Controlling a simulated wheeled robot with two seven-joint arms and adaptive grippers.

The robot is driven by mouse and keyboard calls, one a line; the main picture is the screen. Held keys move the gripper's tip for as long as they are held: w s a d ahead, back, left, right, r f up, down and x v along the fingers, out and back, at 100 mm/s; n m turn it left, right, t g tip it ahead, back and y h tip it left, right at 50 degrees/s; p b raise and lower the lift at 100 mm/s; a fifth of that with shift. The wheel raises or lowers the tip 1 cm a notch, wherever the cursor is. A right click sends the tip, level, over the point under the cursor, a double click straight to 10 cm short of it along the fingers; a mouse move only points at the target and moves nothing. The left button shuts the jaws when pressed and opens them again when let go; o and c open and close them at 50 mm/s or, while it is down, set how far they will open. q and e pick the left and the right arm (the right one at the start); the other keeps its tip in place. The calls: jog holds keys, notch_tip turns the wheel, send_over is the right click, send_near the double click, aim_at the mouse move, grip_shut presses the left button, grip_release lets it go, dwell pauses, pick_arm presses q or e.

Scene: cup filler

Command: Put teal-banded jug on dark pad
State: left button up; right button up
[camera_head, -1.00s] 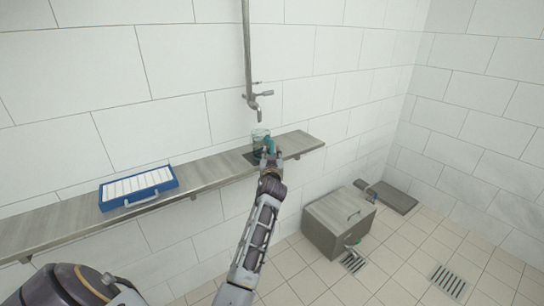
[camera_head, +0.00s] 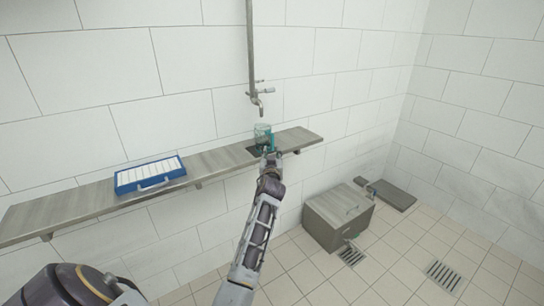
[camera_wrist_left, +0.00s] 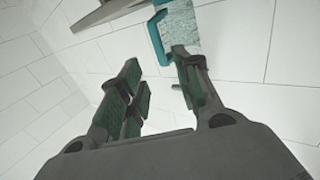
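The clear jug (camera_head: 262,129) with teal parts stands upright at the shelf's right part, below the tap, in the head view. Its teal handle faces my left gripper (camera_head: 269,158). A dark pad (camera_head: 252,150) shows at the jug's base; the jug appears to stand on it, though the arm hides part of the base. In the left wrist view, the jug (camera_wrist_left: 193,28) and its teal handle (camera_wrist_left: 157,38) are at the top, beyond the fingers. My left gripper (camera_wrist_left: 160,80) is open, its fingers spread and empty, close to the handle. My right gripper is not in view.
A metal tap (camera_head: 257,98) hangs above the jug. A blue case (camera_head: 149,174) with white contents lies on the left of the wall shelf (camera_head: 75,206). A grey box (camera_head: 338,215) and floor drains are below right. The shelf between case and jug is clear.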

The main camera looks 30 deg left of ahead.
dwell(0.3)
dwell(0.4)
pick_arm(q)
jog(key=s+d+f+m+g+h, duration=0.1)
jog(key=s+d+f+m+h, duration=0.15)
jog(key=f, duration=0.95)
jog(key=s+d+f+m+g+h, duration=0.15)
jog(key=d+f, duration=0.25)
jog(key=f, duration=0.8)
jog(key=s+d+f+m+g+h, duration=0.15)
jog(key=d+f, duration=0.25)
jog(key=f, duration=0.9)
jog(key=s+d+f+m+g+h, duration=0.1)
jog(key=s+d+f+g+h, duration=0.15)
jog(key=s+f, duration=0.8)
jog(key=s+d+f+m+g, duration=0.2)
jog(key=s+f+g, duration=0.1)
jog(key=s+f, duration=1.5)
jog(key=s+f+g, duration=0.2)
jog(key=s+f, duration=0.2)
jog(key=s, duration=0.8)
jog(key=s+f+g+h, duration=0.1)
jog(key=s+f, duration=0.3)
jog(key=s, duration=0.8)
jog(key=shift+s+a+f+g, duration=0.15)
jog(key=shift+a+f+g, duration=0.25)
jog(key=shift+g, duration=0.05)
jog(key=shift+m, duration=0.25)
